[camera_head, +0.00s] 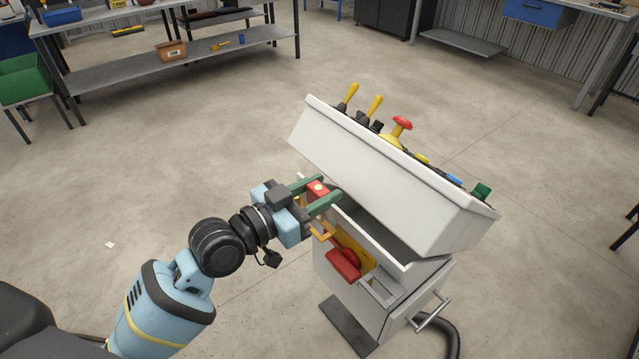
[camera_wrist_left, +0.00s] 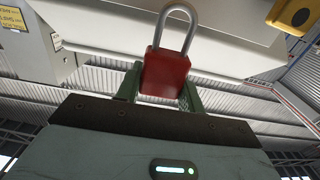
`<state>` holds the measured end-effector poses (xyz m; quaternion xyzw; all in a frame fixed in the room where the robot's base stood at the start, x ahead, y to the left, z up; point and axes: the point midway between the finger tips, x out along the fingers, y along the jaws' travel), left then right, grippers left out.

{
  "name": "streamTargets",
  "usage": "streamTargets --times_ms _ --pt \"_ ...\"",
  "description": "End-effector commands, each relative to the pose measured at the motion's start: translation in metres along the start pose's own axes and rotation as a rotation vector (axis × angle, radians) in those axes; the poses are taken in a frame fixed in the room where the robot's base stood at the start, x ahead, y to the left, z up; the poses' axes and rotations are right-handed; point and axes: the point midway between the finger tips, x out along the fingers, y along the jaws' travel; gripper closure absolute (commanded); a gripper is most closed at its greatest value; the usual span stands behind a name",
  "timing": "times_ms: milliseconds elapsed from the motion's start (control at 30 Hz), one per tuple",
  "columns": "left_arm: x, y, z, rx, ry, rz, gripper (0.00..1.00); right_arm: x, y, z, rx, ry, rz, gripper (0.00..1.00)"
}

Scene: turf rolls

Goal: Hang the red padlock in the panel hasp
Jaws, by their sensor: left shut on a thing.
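The red padlock (camera_head: 318,188) is between the green fingers of my left gripper (camera_head: 316,191), beside the front of the white control panel (camera_head: 385,180). In the left wrist view the padlock's red body (camera_wrist_left: 165,74) is gripped between the fingers, with its grey shackle (camera_wrist_left: 178,22) pointing away from the gripper. A red rotary handle (camera_head: 343,263) on a yellow plate (camera_head: 356,250) is on the cabinet face below the gripper. An orange bracket (camera_head: 322,232) is just under the fingers; I cannot tell whether it is the hasp. The padlock looks apart from it. My right gripper is not in view.
The sloped console top overhangs the cabinet near my left gripper and carries yellow levers (camera_head: 374,105) and a red button (camera_head: 402,123). A metal side handle (camera_head: 430,312) sticks out at the lower right. A shelving table (camera_head: 180,60) stands far back. Open floor lies left of the panel.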

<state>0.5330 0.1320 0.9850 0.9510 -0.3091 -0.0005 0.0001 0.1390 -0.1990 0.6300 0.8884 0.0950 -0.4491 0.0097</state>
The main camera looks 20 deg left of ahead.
Motion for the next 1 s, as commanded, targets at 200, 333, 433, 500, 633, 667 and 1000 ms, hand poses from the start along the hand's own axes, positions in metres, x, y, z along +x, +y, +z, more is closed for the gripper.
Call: streamTargets --times_ms 200,333,433,500,633,667,1000 --pt "0.0 -0.0001 0.0072 0.001 0.001 0.0 0.87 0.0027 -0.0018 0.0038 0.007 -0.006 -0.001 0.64" --pt "0.0001 -0.0001 0.0072 0.001 0.002 0.0 0.87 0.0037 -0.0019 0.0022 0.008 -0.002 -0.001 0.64" --pt "0.0001 -0.0002 0.0068 0.001 0.002 0.0 0.87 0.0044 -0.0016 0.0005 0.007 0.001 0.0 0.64" --pt "0.0001 -0.0002 0.0067 0.001 0.003 0.0 0.87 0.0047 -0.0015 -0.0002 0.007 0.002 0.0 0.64" --pt "0.0001 -0.0002 0.0067 0.001 0.002 0.0 0.87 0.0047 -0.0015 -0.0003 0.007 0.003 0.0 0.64" --pt "0.0001 -0.0002 0.0068 0.001 0.002 0.0 0.87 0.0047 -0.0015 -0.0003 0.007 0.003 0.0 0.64" --pt "0.0 -0.0002 0.0058 0.002 0.003 0.0 0.87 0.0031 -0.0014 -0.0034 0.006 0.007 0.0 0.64"
